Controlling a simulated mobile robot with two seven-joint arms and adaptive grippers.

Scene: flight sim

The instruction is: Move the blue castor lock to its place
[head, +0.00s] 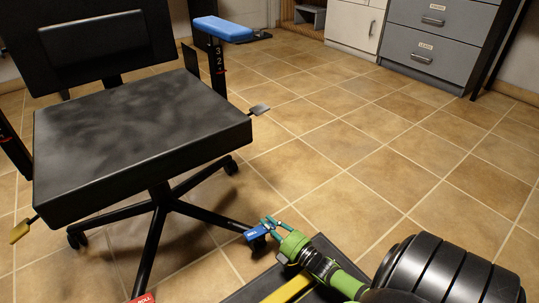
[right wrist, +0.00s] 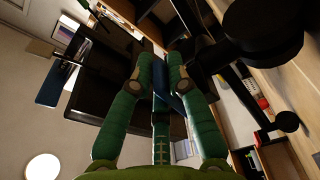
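The blue castor lock (head: 256,233), with small white lettering, is near the end of the chair's front right leg in the head view. My right gripper (head: 268,223) is at it, its teal fingers touching or very close to it. In the right wrist view, a dark blue piece (right wrist: 168,95) shows between the two green fingers (right wrist: 160,65), which are a short gap apart. I cannot tell whether they grip it. The black office chair (head: 140,130) stands upright at the left. My left gripper is out of view.
A red lettered piece (head: 144,298) is at another chair leg at the bottom edge. A blue armrest pad (head: 222,28) tops the chair's right post. A grey drawer cabinet (head: 440,45) stands at the back right. The tiled floor (head: 370,150) between is clear.

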